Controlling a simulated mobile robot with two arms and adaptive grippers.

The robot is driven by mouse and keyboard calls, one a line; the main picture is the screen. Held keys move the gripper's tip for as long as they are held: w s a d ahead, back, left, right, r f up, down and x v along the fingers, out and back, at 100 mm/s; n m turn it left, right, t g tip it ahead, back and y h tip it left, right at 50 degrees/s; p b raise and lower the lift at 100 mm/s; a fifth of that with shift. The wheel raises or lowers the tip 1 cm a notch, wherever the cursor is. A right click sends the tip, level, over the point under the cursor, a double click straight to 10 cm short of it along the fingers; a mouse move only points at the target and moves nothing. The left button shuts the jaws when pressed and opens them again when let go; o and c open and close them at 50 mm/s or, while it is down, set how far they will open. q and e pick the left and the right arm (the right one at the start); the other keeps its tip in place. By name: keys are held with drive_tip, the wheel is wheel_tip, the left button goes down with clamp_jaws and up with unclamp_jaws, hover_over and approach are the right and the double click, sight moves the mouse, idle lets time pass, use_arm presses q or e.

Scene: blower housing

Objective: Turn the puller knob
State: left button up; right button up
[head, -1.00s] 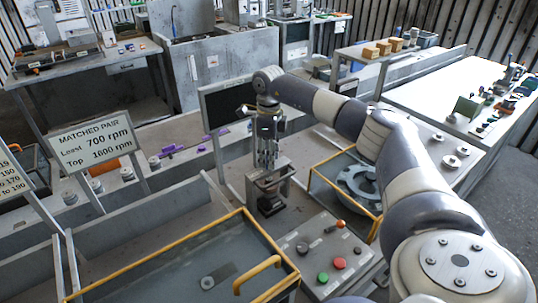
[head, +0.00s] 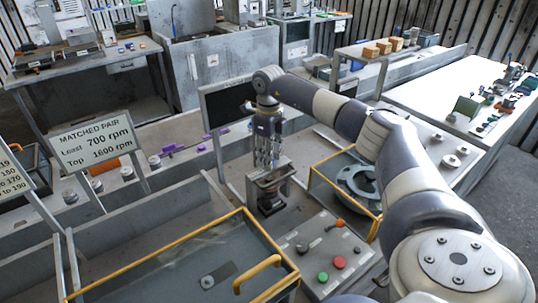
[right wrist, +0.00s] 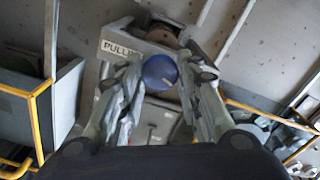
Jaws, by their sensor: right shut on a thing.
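The puller (head: 284,184) is a grey metal frame on the bench in the head view, with a dark round part low inside it. In the right wrist view its top plate (right wrist: 118,48) carries a label that starts "PULL". The puller knob (right wrist: 160,71) is a blue ball in the right wrist view. My right gripper (right wrist: 162,82) is shut on it, one finger at each side. In the head view my right gripper (head: 267,165) points down onto the puller and hides the knob. My left gripper is not in view.
A yellow-edged clear guard (head: 190,258) stands in front left, another with a round grey housing (head: 358,180) to the right. A control panel (head: 325,256) with green and red buttons is in front. A dark screen (head: 228,106) stands close behind.

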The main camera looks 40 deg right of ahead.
drive_tip(key=o, duration=1)
drive_tip(key=shift+o, duration=0.2)
drive_tip(key=shift+r, duration=0.1)
wheel_tip(320, 180, up, 12)
